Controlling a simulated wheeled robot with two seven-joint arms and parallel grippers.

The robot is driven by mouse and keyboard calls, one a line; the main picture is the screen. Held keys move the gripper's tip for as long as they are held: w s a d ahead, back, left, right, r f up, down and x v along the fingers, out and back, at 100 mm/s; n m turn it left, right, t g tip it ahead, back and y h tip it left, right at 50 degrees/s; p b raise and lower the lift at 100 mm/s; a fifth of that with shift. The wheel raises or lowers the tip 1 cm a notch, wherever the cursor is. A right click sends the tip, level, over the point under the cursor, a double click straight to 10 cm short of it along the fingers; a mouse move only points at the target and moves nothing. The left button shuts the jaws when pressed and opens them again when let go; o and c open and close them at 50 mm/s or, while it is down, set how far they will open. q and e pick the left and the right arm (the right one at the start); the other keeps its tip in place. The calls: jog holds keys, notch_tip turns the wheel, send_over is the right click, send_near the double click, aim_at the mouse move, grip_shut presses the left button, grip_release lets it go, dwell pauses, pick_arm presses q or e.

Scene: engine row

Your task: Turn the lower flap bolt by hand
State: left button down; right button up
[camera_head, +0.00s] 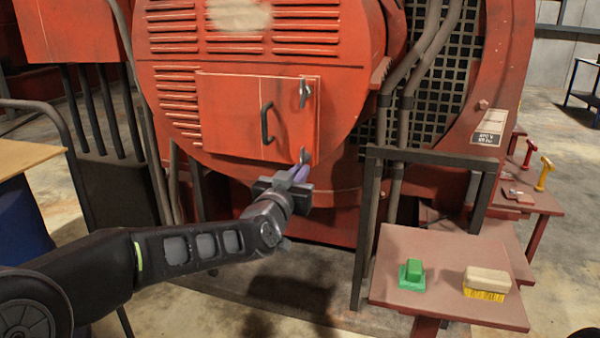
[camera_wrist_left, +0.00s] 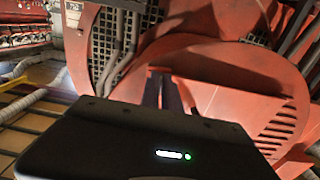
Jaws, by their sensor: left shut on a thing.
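The red engine housing carries a square flap (camera_head: 235,115) with a black handle (camera_head: 266,123). An upper bolt (camera_head: 304,92) sits at the flap's right edge. The lower flap bolt (camera_head: 304,156) is at the flap's lower right corner. My left gripper (camera_head: 300,172) reaches up to the lower bolt from below, its fingers shut at it. The fingers hide part of the bolt. In the left wrist view my dark fingers (camera_wrist_left: 163,92) point at the red housing, and the bolt between them cannot be made out. My right gripper is not in view.
A small red table (camera_head: 400,284) at the lower right holds a green block (camera_head: 412,272) and a brush (camera_head: 487,282) with yellow bristles. A dark metal frame (camera_head: 430,153) stands behind it. Pipes run beside the housing.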

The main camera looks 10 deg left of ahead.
pick_arm(q)
jog(key=shift+a+r, duration=0.1)
jog(key=shift+r, duration=0.2)
jog(key=c, duration=1.7)
grip_release()
jog(key=shift+s, duration=0.1)
jog(key=shift+c, duration=0.2)
jog(key=shift+o, duration=0.8)
jog(key=shift+f, duration=0.15)
jog(key=s, duration=0.7)
jog(key=shift+s+a, duration=0.2)
jog(key=shift+s, duration=0.2)
